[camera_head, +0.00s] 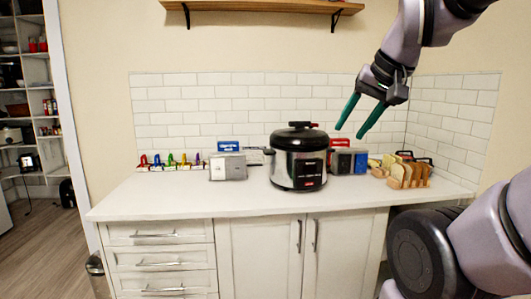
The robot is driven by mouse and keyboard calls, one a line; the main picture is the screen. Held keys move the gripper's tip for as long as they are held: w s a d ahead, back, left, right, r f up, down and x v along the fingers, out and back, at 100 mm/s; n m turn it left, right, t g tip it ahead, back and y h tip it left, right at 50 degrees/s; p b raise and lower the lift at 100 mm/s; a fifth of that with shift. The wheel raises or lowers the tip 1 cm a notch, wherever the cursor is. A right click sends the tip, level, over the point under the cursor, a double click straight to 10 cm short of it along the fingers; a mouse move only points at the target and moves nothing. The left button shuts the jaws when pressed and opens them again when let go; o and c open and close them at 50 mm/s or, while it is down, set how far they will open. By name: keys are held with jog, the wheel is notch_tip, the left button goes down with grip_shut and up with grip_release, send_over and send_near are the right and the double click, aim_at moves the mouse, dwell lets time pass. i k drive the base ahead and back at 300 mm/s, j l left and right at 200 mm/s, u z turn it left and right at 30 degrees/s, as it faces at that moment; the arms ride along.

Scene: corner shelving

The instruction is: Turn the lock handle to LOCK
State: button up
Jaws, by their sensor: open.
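A pressure cooker (300,165) with a steel body and black front panel stands upright on the white counter. Its black lid is on, with a dark handle (301,125) across the top. A small red spot shows near the handle's right end. Lock markings are too small to read, so I cannot tell which way the handle is set. My gripper (349,132) has two teal fingers, open and empty. In the picture it is above and right of the cooker, pointing down and left, and apart from the lid.
Grey boxes (228,167) stand left of the cooker, dark and blue containers (347,161) right of it. A wooden rack with bread slices (408,174) is farther right. A wooden shelf (262,6) hangs above. The counter front (180,204) is clear.

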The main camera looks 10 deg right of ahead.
aim_at(300, 125)
jog(key=i+j+z, duration=0.5)
jog(key=j, duration=0.35)
jog(key=i+l, duration=0.15)
jog(key=i, duration=0.4)
jog(key=i+l+u, duration=0.15)
jog(key=i, duration=0.4)
